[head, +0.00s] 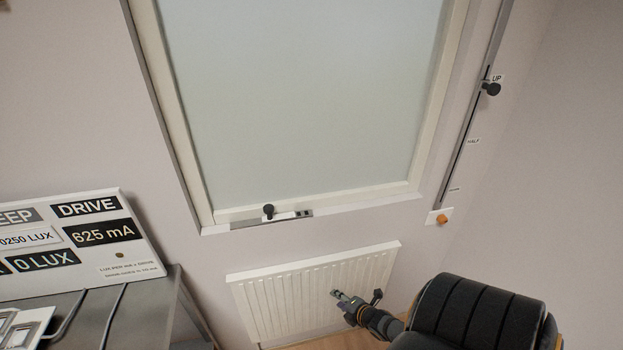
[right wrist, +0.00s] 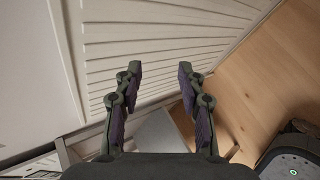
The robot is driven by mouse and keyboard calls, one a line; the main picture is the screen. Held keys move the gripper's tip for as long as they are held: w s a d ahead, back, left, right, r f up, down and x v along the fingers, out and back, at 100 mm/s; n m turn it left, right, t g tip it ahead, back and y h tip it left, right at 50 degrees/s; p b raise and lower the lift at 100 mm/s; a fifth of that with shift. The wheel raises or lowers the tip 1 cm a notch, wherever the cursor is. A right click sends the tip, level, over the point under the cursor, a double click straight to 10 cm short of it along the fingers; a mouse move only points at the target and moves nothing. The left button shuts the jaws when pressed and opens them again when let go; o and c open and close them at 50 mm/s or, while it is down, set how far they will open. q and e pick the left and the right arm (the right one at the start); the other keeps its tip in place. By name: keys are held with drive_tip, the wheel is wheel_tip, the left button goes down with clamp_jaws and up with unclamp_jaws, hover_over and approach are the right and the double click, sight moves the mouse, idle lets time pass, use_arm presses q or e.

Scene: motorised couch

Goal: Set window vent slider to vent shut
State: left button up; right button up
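The window vent slider is a dark knob (head: 268,211) on a short track (head: 284,217) along the bottom sill of the window. The knob stands towards the left part of the track, with a pale strip and small dark marks to its right. Those marks are too small to read. My right gripper (head: 340,296) is low in front of the radiator, below and to the right of the slider and well apart from it. In the right wrist view its two fingers (right wrist: 160,75) are spread with nothing between them. My left gripper is in neither view.
A white radiator (head: 315,293) is under the window (head: 310,90). A vertical rail (head: 470,130) with a dark knob (head: 491,89) and UP and HALF labels runs at the right, above an orange knob (head: 442,218). A metal table (head: 150,310) with a display panel (head: 85,240) stands at left.

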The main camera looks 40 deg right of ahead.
drive_tip(key=w+d+r+m+t+y+p, duration=0.1)
drive_tip(key=w+r+m+p, duration=0.25)
drive_tip(key=r, duration=0.85)
drive_tip(key=w+d+r+m+t+y+p, duration=0.1)
drive_tip(key=w+d+r+m+p, duration=0.25)
drive_tip(key=r, duration=0.85)
drive_tip(key=m+y+p, duration=0.3)
drive_tip(key=m, duration=0.5)
approach(272, 209)
drive_tip(key=shift+t, duration=0.4)
drive_tip(key=b+x, duration=0.2)
drive_tip(key=x, duration=0.2)
drive_tip(key=b+x, duration=0.2)
drive_tip(key=x, duration=0.2)
drive_tip(key=shift+w+f, duration=0.25)
drive_tip(key=shift+f, duration=0.15)
drive_tip(key=shift+w+a+f, duration=0.25)
drive_tip(key=shift+w, duration=0.25)
clamp_jaws()
